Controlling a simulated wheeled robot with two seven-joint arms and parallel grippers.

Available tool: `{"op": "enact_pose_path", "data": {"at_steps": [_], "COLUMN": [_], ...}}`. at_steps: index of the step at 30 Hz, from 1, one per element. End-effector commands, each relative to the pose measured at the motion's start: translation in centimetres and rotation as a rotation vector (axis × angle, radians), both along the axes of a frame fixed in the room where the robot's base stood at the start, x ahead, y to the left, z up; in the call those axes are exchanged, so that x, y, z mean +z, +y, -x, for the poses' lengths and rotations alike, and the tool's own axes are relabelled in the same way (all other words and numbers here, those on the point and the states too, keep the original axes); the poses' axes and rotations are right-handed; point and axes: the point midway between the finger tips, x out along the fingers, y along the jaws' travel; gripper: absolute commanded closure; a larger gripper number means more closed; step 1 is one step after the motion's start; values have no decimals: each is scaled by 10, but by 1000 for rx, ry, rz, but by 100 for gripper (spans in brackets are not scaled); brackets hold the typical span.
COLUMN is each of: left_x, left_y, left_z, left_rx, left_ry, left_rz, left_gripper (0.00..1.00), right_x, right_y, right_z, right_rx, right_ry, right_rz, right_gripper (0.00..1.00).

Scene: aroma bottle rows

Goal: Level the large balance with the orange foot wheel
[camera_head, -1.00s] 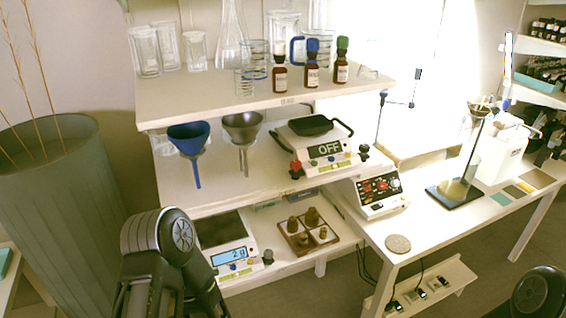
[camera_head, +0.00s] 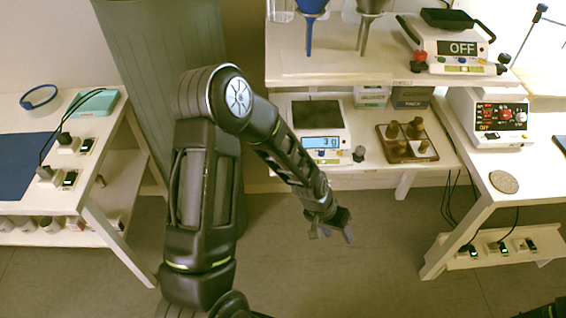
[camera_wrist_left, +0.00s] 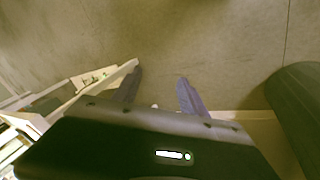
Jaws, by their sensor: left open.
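A balance (camera_head: 320,155) with a dark pan and a lit blue display stands on the lower shelf; its display seems to read 3, and a dark greenish knob (camera_head: 358,153) sits at its front right corner. I cannot make out a clearly orange wheel. My left gripper (camera_head: 332,232) is open and empty over the floor, in front of and below the lower shelf; its fingers also show apart in the left wrist view (camera_wrist_left: 160,95).
A wooden block with weights (camera_head: 408,150) sits right of the lower balance. A red-buttoned device (camera_head: 490,115) stands on the right table. Open floor lies between.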

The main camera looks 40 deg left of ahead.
Motion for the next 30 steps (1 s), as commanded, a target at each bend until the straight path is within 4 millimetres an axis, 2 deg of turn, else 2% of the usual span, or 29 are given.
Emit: {"op": "enact_pose_path", "data": {"at_steps": [1,3,5,6,9,12,15,18,26,30], "left_x": [-9,15,40,59,104,139,159,167,167,160], "left_y": [36,84,125,152,205,239,255,259,258,258], "left_z": [-37,-69,-86,-92,-92,-82,-74,-71,-71,-73], "left_rx": [11,13,22,32,58,84,98,102,100,100], "left_ry": [-53,-95,-123,-138,-159,-165,-164,-162,-161,-159], "left_rz": [-36,-92,-146,-183,-262,-318,-347,-354,-352,-351], "left_gripper": [50,50,50,50,50,50,50,50,50,50], "right_x": [-46,-75,-97,-110,-136,-151,-155,-154,-152,-154], "right_y": [0,0,0,0,1,1,1,1,1,1], "right_z": [0,-1,-2,-2,-3,-3,-4,-4,-4,-4], "right_rx": [1,1,2,3,3,4,4,4,4,4], "right_ry": [-1,-4,-6,-8,-10,-12,-13,-14,-14,-14], "right_rz": [-1,-1,-2,-3,-4,-5,-5,-5,-5,-5], "right_gripper": [64,64,64,64,64,64,64,64,64,64]}}
